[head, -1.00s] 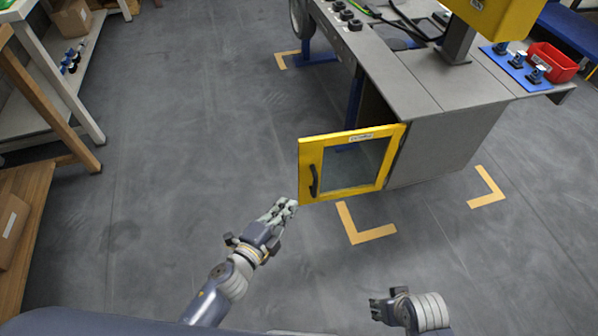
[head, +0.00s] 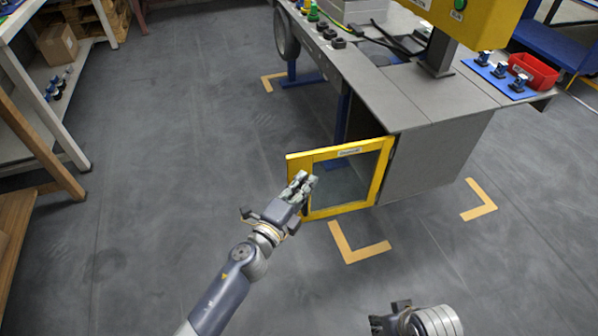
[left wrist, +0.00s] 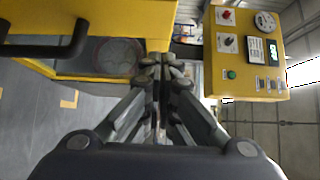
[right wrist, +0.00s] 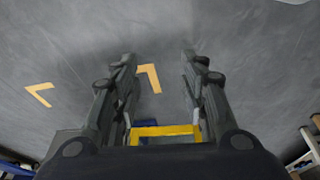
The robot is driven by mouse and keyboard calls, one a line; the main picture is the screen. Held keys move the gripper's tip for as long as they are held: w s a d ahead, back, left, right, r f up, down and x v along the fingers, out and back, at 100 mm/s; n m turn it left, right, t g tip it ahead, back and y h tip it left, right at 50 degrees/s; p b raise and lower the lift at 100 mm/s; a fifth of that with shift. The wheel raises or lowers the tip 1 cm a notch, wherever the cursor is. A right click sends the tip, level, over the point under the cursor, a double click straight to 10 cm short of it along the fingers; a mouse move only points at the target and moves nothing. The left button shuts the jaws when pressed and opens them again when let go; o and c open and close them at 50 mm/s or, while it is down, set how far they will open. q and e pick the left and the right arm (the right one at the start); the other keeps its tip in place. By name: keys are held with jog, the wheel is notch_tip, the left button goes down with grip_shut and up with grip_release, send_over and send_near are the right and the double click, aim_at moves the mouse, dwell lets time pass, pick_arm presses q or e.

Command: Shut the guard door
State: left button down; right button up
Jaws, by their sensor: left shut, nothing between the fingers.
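The guard door (head: 373,180) has a yellow frame around a clear pane and stands swung open from the front of the grey machine cabinet (head: 440,155). It is hinged at its right side. My left gripper (head: 303,184) is shut and empty, in front of the door's free left edge; I cannot tell if it touches. It hides the black handle in the head view. The handle (left wrist: 65,48) shows in the left wrist view, left of the shut fingers (left wrist: 160,68). My right gripper (right wrist: 160,60) is open and empty, low at the head view's bottom edge (head: 378,324).
A yellow control box (head: 470,18) stands on a post above the cabinet. A red bin (head: 533,72) and a blue board with knobs (head: 500,76) lie on the top. Shelving (head: 75,95) stands at left. The floor between is clear, with orange corner marks (head: 355,248).

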aim_at(309, 158)
pick_arm(q)
jog(key=w, duration=0.1)
jog(key=w+a, duration=0.1)
jog(key=w, duration=0.1)
jog(key=shift+w+a, duration=0.1)
jog(key=shift+w, duration=0.2)
pick_arm(e)
jog(key=shift+v, duration=0.9)
jog(key=shift+w, duration=0.1)
